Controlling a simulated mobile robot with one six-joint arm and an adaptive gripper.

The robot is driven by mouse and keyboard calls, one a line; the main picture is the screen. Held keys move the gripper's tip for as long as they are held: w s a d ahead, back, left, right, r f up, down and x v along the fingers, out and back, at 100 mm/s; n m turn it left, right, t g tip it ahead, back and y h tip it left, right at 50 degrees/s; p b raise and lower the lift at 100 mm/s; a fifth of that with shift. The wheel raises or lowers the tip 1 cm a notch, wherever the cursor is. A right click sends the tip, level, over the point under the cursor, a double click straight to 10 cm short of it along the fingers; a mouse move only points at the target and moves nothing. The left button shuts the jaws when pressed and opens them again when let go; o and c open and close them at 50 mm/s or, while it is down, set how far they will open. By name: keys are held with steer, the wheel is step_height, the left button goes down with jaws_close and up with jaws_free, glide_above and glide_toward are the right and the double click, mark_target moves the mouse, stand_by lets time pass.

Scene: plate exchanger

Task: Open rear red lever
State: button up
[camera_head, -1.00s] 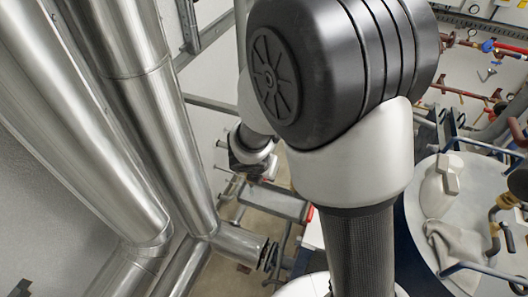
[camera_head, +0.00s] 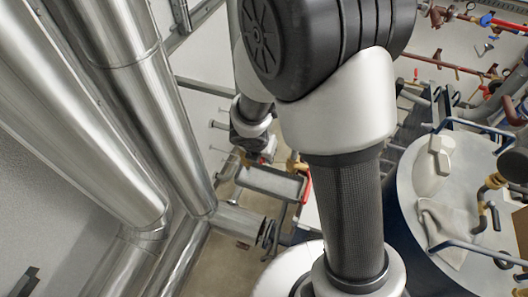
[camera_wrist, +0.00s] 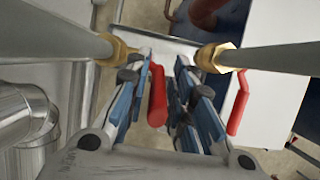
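In the wrist view, a red lever (camera_wrist: 157,95) lies lengthwise between the blue fingers of my gripper (camera_wrist: 165,62), closer to the left finger. The fingers are apart; I cannot tell whether the left one touches the lever. A second red lever (camera_wrist: 238,103) is outside the right finger, below a brass fitting (camera_wrist: 217,58) on a grey pipe. Another brass fitting (camera_wrist: 122,50) is at the left. Which lever is the rear one cannot be told. In the head view, my wrist hides most of the gripper, and a red part (camera_head: 306,185) shows right of it.
Grey pipes (camera_wrist: 278,58) cross close in front of the wrist camera on both sides. A dark red part (camera_wrist: 205,10) is at the top. In the head view, large metal ducts (camera_head: 130,110) fill the left, and a tank with a pale top (camera_head: 462,175) stands at the right.

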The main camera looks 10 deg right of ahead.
steer(key=shift+o, duration=1)
steer(key=shift+a+r, duration=0.1)
steer(key=shift+r, duration=0.35)
steer(key=v, duration=1.1)
steer(key=shift+s, duration=0.25)
